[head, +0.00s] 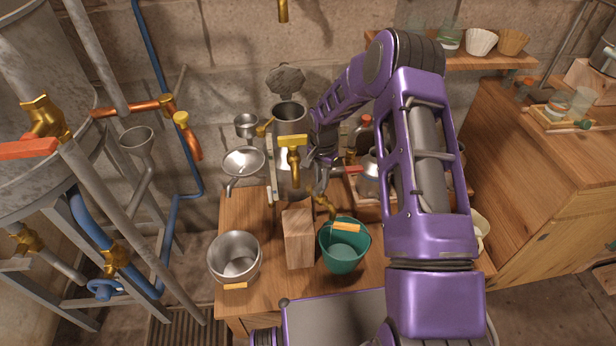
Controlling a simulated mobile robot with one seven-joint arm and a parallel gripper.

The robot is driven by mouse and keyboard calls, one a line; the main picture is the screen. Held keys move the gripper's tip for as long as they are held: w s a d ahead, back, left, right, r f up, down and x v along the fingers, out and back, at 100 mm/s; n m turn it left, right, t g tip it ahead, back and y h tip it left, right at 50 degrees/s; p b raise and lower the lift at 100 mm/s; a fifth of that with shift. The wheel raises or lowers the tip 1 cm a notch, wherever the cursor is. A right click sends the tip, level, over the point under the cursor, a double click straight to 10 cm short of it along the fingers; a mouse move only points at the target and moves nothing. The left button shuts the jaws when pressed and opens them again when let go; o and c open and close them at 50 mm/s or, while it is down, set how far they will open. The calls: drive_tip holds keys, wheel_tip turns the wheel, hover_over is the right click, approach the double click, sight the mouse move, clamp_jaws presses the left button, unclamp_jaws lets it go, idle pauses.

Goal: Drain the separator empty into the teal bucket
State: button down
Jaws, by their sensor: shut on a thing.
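The separator (291,118) is a tall open-topped grey metal cylinder at the middle of the wooden bench. A brass tap with a yellow lever (293,141) shows in front of it. A lower brass tap (322,204) shows near its foot, just above the far rim of the teal bucket. The teal bucket (343,258) stands upright at the bench front, with an orange bar at its far side. Whether its pale inside is liquid or bare bottom, I cannot tell. My gripper (321,182) is right of the separator, pointing down and seemingly shut on the lower brass tap; the contact is partly hidden.
A wooden block (298,236) stands left of the bucket, with a steel pot (235,258) further left. My purple arm hides much of the bench's right side. A large tank with pipes (38,120) fills the left.

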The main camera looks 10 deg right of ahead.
idle(0.4)
drive_tip(key=n, duration=0.3)
drive_tip(key=shift+n, duration=0.3)
drive_tip(key=n, duration=0.3)
drive_tip(key=shift+b, duration=0.3)
drive_tip(key=shift+n, duration=2.1)
